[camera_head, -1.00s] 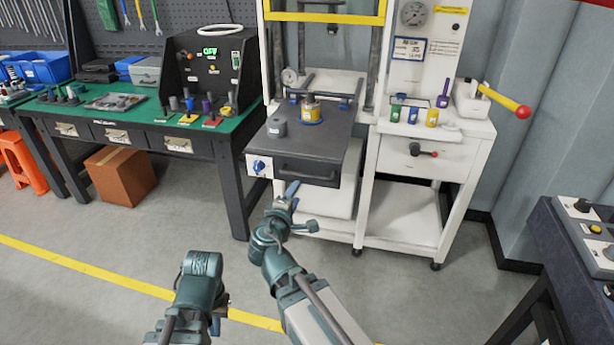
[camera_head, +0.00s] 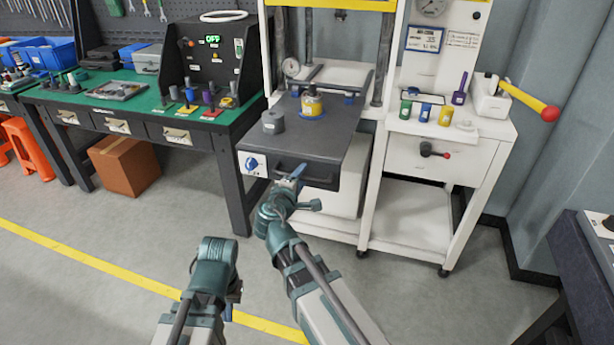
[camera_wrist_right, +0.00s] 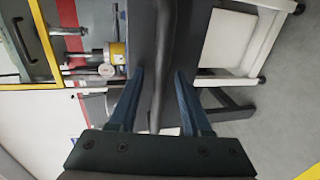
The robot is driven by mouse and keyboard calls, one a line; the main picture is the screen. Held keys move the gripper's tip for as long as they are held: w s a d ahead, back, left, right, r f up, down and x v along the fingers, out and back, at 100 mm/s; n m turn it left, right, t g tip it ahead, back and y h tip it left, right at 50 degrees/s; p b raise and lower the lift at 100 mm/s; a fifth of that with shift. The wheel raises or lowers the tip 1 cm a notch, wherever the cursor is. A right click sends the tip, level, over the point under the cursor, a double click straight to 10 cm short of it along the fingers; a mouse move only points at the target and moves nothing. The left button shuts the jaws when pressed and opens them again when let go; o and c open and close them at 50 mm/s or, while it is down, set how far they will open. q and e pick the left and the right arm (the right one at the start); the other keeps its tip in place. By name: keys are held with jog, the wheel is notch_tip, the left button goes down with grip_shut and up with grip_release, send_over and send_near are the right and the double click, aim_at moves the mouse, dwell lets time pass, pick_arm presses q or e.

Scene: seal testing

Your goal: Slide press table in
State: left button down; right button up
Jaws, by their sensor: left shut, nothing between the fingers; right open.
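The dark grey press table (camera_head: 326,134) sticks out of the front of the white press frame (camera_head: 270,60). A grey cylinder (camera_head: 273,121) and a yellow-and-metal piece (camera_head: 312,103) stand on it. Its bar handle (camera_head: 318,181) is on the front face. My right gripper (camera_head: 296,172) is at the left part of the handle. In the right wrist view, its two blue fingers (camera_wrist_right: 158,75) are open on either side of the dark handle (camera_wrist_right: 161,50); I cannot tell whether they touch it. My left gripper (camera_head: 232,300) hangs low, away from the press, shut and empty, its fingertips mostly hidden.
A green-topped workbench (camera_head: 140,108) with small parts stands left of the press. A white side cabinet (camera_head: 440,160) with a red-knobbed lever (camera_head: 530,100) adjoins it on the right. A dark console (camera_head: 590,250) is at the right edge. The floor (camera_head: 100,235) in front is clear.

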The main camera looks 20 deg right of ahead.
grip_shut()
dwell(1.4)
